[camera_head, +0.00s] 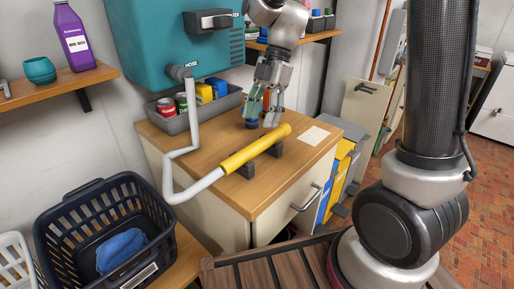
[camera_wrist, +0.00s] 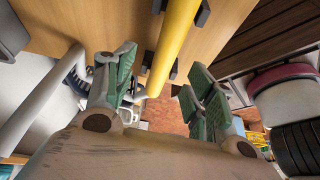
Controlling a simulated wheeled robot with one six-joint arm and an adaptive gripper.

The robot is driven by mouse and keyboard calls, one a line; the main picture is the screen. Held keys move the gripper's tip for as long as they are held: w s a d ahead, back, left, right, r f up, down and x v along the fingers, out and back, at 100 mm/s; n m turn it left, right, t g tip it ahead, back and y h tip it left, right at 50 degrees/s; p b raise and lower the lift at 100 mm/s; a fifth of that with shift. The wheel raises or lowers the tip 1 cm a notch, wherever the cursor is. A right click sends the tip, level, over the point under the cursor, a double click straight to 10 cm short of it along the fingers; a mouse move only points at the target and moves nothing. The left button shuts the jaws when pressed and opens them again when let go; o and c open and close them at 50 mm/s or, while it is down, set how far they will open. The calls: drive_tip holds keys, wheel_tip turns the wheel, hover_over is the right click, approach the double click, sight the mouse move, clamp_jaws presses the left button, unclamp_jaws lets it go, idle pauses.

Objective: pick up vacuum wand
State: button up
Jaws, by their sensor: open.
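The vacuum wand is a yellow tube (camera_head: 255,148) lying above a wooden cabinet top (camera_head: 225,135) on dark cradles (camera_head: 246,168). A pale grey hose (camera_head: 195,187) runs from its near end, over the cabinet edge, to the teal wall unit. My gripper (camera_head: 262,118) is open, fingers pointing down, at the wand's far end in the head view. Whether either finger touches the wand cannot be told.
A teal wall unit (camera_head: 150,35) hangs above a grey bin (camera_head: 172,124) of cans and boxes at the back of the cabinet top. A dark basket (camera_head: 75,207) with a blue cloth (camera_head: 122,250) stands at lower left. A paper note (camera_head: 314,135) lies right of the wand.

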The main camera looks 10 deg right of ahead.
sight(258, 142)
drive_tip(key=shift+s+a+f, duration=0.1)
drive_tip(key=shift+f, duration=0.15)
drive_tip(key=x, duration=0.5)
drive_tip(key=d+x, duration=0.1)
drive_tip(key=x, duration=0.1)
drive_tip(key=shift+s+f, duration=0.2)
drive_tip(key=shift+f, duration=0.1)
drive_tip(key=c, duration=1.1)
